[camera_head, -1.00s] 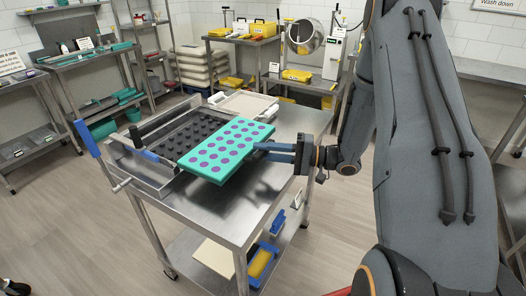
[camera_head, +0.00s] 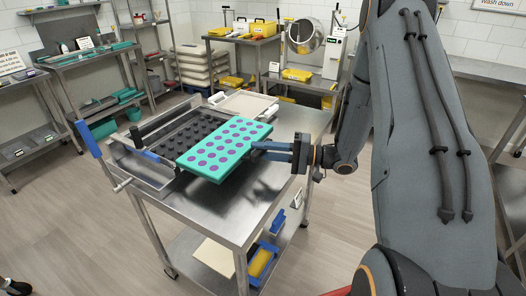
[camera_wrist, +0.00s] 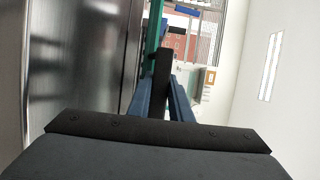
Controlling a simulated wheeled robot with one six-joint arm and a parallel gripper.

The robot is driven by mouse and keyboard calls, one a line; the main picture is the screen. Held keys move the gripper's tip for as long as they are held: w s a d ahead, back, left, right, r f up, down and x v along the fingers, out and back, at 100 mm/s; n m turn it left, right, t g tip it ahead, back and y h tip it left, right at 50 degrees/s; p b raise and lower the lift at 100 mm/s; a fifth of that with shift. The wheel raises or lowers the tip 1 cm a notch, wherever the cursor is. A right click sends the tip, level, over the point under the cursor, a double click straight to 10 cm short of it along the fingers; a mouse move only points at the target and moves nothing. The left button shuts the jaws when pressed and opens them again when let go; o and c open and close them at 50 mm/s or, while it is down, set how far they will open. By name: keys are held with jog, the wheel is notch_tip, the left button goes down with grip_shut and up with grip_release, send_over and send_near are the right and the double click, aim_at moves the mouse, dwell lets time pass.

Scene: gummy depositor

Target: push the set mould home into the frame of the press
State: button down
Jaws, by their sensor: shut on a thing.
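The set mould (camera_head: 222,149) is a teal slab with rows of purple gummies. In the head view it is held level above the steel table, its left edge overlapping the near side of the press (camera_head: 176,143). The press has a steel frame and a bed of dark round studs. My gripper (camera_head: 258,150) is shut on the right edge of the mould. In the wrist view the mould (camera_wrist: 153,40) shows edge-on as a teal strip between the blue fingers. Whether the mould's left edge touches the frame cannot be told.
The press has a blue-handled lever (camera_head: 88,139) at its left. A pale tray (camera_head: 243,103) lies at the back of the steel table (camera_head: 225,221). The table's right front is clear. A lower shelf holds a blue and yellow item (camera_head: 262,262).

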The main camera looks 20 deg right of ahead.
aim_at(236, 138)
jog(key=shift+w+a+b, duration=1.5)
jog(key=shift+w+a, duration=5.1)
jog(key=shift+a, duration=0.05)
jog(key=c, duration=1.5)
grip_release()
jog(key=shift+c, duration=0.2)
jog(key=shift+b+v, duration=1.1)
jog(key=shift+v, duration=2.75)
jog(key=shift+r, duration=0.1)
